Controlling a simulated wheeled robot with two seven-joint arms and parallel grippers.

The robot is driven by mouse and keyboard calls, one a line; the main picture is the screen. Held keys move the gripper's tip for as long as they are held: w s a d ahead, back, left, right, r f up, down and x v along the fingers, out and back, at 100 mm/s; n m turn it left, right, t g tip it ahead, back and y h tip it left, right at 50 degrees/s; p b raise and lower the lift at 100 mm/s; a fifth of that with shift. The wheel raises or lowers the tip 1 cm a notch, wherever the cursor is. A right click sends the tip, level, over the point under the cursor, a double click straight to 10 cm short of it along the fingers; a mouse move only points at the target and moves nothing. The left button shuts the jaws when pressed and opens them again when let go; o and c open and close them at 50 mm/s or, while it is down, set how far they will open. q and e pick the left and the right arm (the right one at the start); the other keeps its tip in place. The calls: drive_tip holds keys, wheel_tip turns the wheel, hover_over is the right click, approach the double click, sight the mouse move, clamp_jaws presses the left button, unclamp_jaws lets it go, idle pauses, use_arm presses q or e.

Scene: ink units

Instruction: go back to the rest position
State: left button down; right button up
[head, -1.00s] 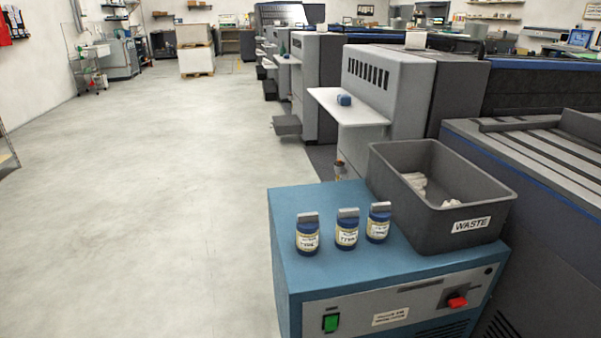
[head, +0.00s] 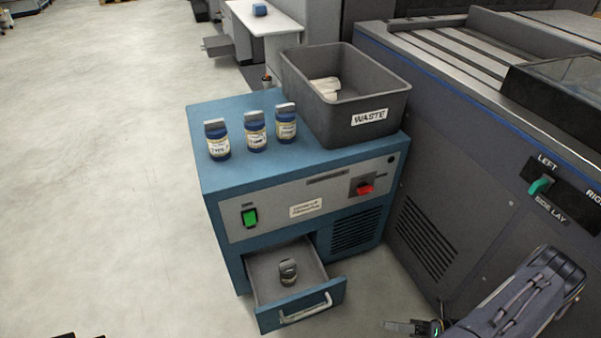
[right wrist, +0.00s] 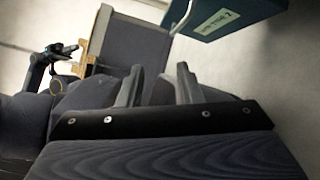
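My right gripper (head: 415,328) is at the lower right of the head view, low in front of the grey machine and right of the open drawer. In the right wrist view its two fingers (right wrist: 159,84) stand apart with nothing held between them. What seems to be my left arm (right wrist: 58,52) shows at the left of that view, its fingers too small to read. Only small dark bits, perhaps of my left gripper, show at the bottom left edge of the head view.
A blue cabinet (head: 290,185) bears several-sided clutter: three blue-labelled bottles (head: 256,132) and a grey waste bin (head: 350,118). Its drawer (head: 318,303) is open, with a small bottle (head: 288,272) inside. The grey machine (head: 450,180) stands to the right. Floor is clear at left.

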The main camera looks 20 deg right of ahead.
drive_tip(key=w+a+r+n+g+h, duration=0.2)
drive_tip(key=w+r+n+g+h, duration=0.15)
drive_tip(key=r+n, duration=0.6)
drive_tip(key=w+a+r+n+g+h, duration=0.25)
drive_tip(key=r+n+g, duration=0.25)
drive_tip(key=r+n, duration=0.4)
drive_tip(key=s+a+r+n+t+h, duration=0.3)
drive_tip(key=a+r+n, duration=0.1)
drive_tip(key=r+n, duration=0.35)
drive_tip(key=s+a+r+n+t+h, duration=0.3)
drive_tip(key=a+r+n, duration=0.1)
drive_tip(key=r+n, duration=0.4)
wheel_tip(320, 180, up, 33)
drive_tip(key=n+p, duration=0.1)
drive_tip(key=p, duration=3.3)
drive_tip(key=shift+a, duration=0.15)
